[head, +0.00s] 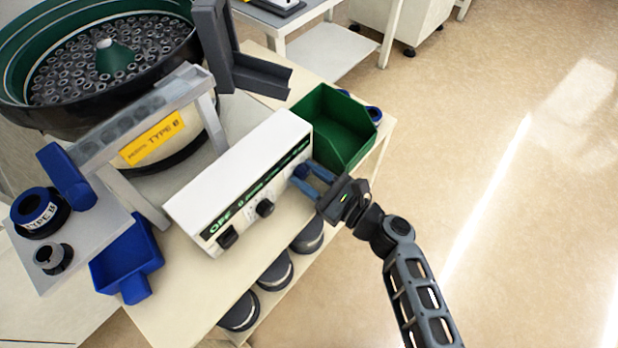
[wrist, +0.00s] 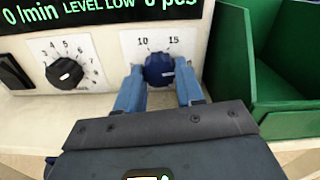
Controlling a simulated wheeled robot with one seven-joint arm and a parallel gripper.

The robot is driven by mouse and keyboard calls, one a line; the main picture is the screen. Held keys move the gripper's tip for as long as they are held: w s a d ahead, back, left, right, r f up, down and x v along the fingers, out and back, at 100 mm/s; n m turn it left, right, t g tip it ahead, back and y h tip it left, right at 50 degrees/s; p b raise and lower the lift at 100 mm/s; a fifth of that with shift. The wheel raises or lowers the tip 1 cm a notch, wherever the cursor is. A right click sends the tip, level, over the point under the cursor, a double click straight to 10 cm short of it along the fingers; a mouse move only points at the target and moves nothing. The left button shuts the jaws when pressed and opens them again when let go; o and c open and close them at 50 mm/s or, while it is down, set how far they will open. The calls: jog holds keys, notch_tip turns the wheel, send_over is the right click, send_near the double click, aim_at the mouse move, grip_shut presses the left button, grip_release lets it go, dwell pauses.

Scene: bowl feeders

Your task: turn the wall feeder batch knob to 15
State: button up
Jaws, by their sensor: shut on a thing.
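The batch knob (wrist: 159,70) is a dark blue round knob at the right end of the white control box (head: 237,180). In the wrist view its dial shows the marks 10 at upper left and 15 at upper right. My gripper (wrist: 159,88) is shut on the knob, with one blue finger on each side. In the head view my gripper (head: 308,177) reaches the box front from the right, and its fingers mostly hide the knob. I cannot tell exactly where the knob's pointer stands. The display above reads "0/min LEVEL LOW" and a pcs count.
A black numbered knob (wrist: 65,72) sits left of the batch knob, with a black switch (wrist: 14,72) farther left. A green bin (head: 337,125) stands close by on the right. A bowl feeder (head: 100,60) stands behind. Open floor lies to the right.

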jog(key=n+b, duration=0.5)
jog(key=n, duration=0.1)
jog(key=shift+f+b, duration=0.25)
jog(key=shift+b, duration=0.15)
jog(key=shift+r+n+b, duration=0.2)
jog(key=shift+n+b, duration=1.45)
jog(key=shift+n, duration=0.35)
jog(key=o, duration=1)
jog(key=shift+r, duration=0.1)
jog(key=shift+o, duration=0.2)
